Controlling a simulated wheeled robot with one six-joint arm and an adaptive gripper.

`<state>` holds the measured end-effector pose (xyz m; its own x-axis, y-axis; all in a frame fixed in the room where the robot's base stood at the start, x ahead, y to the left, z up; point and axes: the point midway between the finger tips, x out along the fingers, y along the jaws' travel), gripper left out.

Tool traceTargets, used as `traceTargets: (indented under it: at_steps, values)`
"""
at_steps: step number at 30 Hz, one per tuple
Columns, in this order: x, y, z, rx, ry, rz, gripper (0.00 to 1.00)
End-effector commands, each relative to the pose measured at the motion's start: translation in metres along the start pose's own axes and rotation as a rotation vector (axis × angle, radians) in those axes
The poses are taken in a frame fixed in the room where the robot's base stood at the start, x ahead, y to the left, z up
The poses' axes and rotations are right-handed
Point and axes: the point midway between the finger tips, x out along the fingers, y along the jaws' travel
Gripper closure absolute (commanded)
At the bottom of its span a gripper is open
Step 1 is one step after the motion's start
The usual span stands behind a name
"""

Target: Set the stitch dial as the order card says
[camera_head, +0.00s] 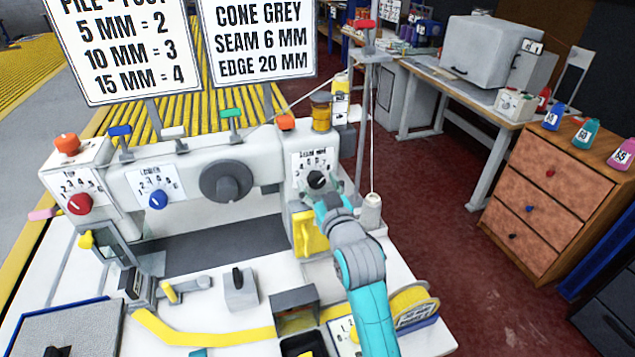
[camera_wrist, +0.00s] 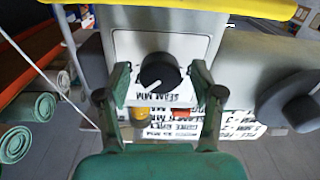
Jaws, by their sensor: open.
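The order card (camera_head: 262,42) hangs at the top centre of the head view; its visible lines read CONE GREY, SEAM 6 MM, EDGE 20 MM. The stitch dial is a black knob (camera_head: 318,180) on a white scale plate labelled SEAM MM, at the right end of the machine. In the wrist view the knob (camera_wrist: 158,70) has a white pointer line; the number it marks is too small to read. My gripper (camera_head: 326,203) is just in front of the dial. In the wrist view its open fingers (camera_wrist: 161,78) stand either side of the knob, with gaps visible.
A red dial (camera_head: 79,204), a blue dial (camera_head: 158,199) and a large grey handwheel (camera_head: 226,181) sit left along the machine. A pile-to-foot card (camera_head: 118,45) hangs at upper left. A thread cone (camera_head: 371,210) stands close right of my gripper. Yellow binding tape (camera_head: 205,334) lies in front.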

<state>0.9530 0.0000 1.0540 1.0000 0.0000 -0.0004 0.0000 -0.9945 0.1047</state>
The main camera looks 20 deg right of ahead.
Motion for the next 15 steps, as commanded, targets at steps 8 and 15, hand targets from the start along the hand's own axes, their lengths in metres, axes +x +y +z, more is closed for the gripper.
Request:
traceTargets:
  at_steps: [8, 15]
  values:
    - [0.009, 0.0, -0.0001, 0.0, 0.0, 0.0, 0.33]
    - [0.0087, 0.0, -0.0002, 0.0, 0.0, 0.0, 0.56]
